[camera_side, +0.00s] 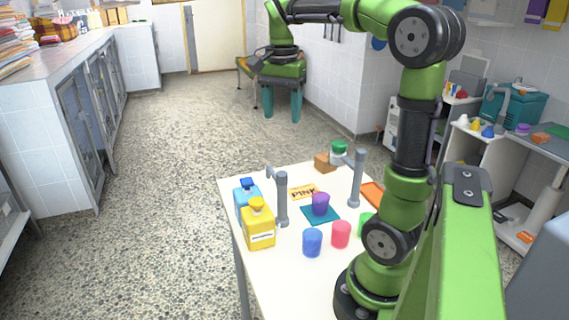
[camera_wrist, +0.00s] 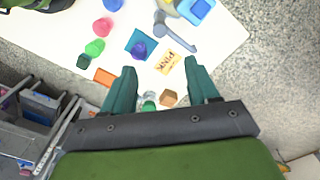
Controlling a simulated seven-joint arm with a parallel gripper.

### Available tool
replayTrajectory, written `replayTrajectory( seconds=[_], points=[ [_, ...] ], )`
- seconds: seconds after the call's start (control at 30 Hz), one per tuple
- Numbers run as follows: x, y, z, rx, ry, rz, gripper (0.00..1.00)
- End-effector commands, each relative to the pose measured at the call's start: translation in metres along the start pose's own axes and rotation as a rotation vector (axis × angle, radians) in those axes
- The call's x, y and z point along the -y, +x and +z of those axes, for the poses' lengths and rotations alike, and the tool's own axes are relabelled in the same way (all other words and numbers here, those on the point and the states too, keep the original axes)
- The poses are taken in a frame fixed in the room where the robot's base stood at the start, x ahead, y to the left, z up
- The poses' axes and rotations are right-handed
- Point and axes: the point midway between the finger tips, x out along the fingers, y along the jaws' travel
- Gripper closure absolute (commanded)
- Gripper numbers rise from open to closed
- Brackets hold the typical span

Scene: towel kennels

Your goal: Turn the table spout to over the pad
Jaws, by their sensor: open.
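A grey table spout (camera_side: 282,200) stands left of the pad. Its short arm points back left, away from the pad; the wrist view shows this spout (camera_wrist: 175,32) too. My gripper (camera_side: 281,112) is open and empty, high beyond the table's far edge. Its teal fingers (camera_wrist: 160,87) are wide apart in the wrist view.
Yellow (camera_side: 258,226) and blue (camera_side: 245,200) bottles stand close to the left spout. A PINK card (camera_side: 303,192) lies behind the pad. Blue (camera_side: 312,242), red (camera_side: 341,234) and green (camera_side: 365,224) cups stand in front. A brown block (camera_side: 324,162) sits at the back.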

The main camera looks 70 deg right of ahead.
Motion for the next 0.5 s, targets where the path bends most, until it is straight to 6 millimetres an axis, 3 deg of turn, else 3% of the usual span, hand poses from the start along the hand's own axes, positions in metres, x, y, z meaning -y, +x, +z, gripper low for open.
replayTrajectory(
  seconds=[0.17,0.5],
  points=[
    [-0.001,0.02,0.002,0.008,0.008,0.006,0.41],
    [-0.001,0.093,0.003,0.009,0.006,0.005,0.41]
  ],
)
